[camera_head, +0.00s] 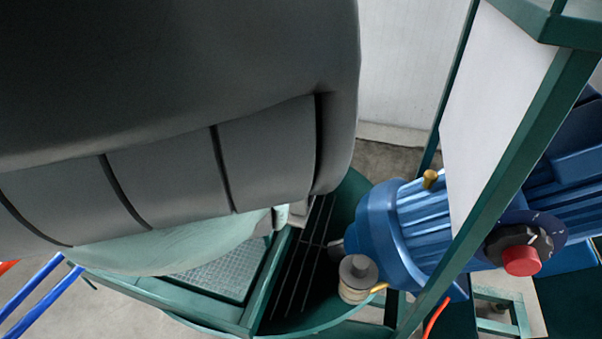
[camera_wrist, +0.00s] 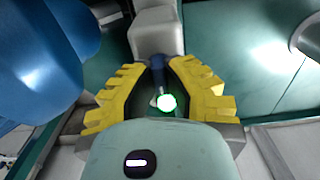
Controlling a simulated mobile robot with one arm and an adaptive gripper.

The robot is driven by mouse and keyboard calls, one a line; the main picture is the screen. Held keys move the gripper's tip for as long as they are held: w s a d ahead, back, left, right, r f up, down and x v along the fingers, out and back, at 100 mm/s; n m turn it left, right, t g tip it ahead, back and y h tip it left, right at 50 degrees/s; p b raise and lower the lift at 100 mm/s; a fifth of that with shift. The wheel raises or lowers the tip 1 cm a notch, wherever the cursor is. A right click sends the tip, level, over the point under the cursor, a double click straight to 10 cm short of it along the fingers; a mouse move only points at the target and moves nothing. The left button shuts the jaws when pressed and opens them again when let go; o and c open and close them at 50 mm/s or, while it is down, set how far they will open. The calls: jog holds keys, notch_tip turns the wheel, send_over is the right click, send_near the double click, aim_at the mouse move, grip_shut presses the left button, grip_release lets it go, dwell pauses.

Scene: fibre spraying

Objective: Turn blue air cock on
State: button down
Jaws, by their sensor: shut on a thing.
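In the wrist view, my gripper (camera_wrist: 160,68) has its yellow ridged fingers on both sides of the narrow dark-blue handle of the blue air cock (camera_wrist: 158,78) and is shut on it. The handle runs from a pale grey block (camera_wrist: 155,30) down between the fingers. A bright white-green spot of light covers its near end. In the head view, my large dark arm hides the cock and nearly all of my gripper.
A blue motor (camera_head: 395,225) with a brass fitting (camera_head: 430,179) stands at the right, beside a green frame post (camera_head: 500,180). A red knob (camera_head: 521,260) is on a dark dial there. A green grated platform (camera_head: 225,270) lies below my arm.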

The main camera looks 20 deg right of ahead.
dwell(0.3)
jog(key=c, duration=1)
grip_release()
jog(key=shift+r, duration=0.1)
notch_tip(320, 180, up, 12)
jog(key=shift+f, duration=0.15)
